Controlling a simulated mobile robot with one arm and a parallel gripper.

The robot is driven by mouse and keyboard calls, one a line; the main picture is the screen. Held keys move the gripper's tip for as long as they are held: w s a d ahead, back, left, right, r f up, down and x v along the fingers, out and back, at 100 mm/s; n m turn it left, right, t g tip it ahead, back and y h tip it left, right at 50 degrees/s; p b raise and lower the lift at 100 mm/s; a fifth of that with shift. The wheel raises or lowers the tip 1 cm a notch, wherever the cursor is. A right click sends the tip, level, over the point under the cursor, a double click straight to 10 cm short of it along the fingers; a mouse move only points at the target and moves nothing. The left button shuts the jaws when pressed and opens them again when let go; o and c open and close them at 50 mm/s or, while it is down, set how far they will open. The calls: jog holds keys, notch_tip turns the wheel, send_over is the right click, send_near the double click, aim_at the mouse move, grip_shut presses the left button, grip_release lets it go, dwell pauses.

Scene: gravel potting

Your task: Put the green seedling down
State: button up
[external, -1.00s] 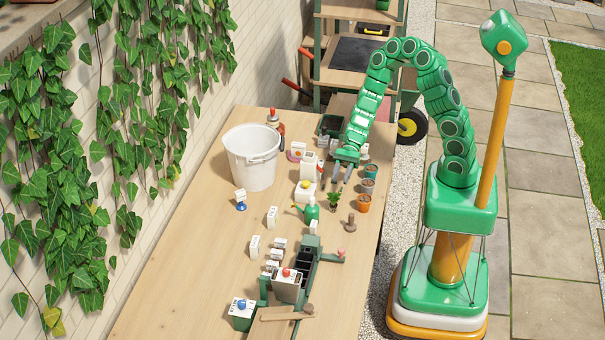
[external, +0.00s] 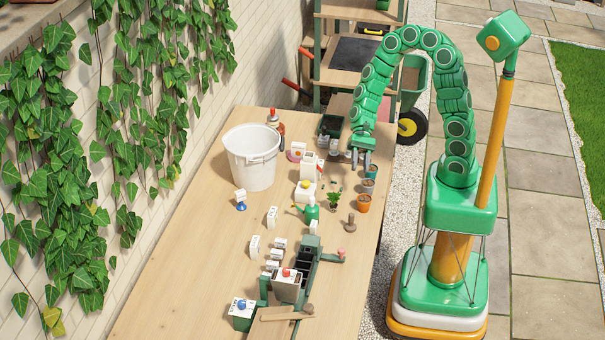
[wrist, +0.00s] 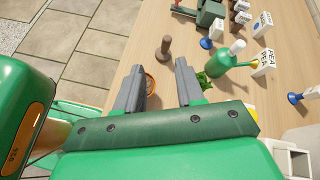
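The green seedling (external: 333,199) stands on the wooden table, between the green spray bottle and the row of small pots. In the wrist view its leaves (wrist: 203,80) show just right of the right finger, partly hidden by it. My gripper (external: 361,163) is above the table, beyond and to the right of the seedling, apart from it. In the wrist view my gripper (wrist: 160,78) has its two grey fingers spread, with nothing held between them. The rim of an orange pot shows in the gap, lower down.
Small pots, including an orange one (external: 363,204), line the table's right edge. A green spray bottle (external: 311,210) and a brown dibber (external: 351,222) stand near the seedling. A white bucket (external: 251,160) is at the left. The table's front left is clear.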

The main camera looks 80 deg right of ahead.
jog(key=s+d+r+n+h, duration=0.6)
jog(key=s+d, duration=0.1)
jog(key=s, duration=0.3)
jog(key=s+d+r+n+h, duration=0.5)
jog(key=s+d, duration=0.3)
jog(key=s, duration=0.2)
jog(key=shift+s+d+r+n+h, duration=0.25)
jog(key=shift+r+n+h, duration=0.15)
jog(key=shift+n, duration=0.5)
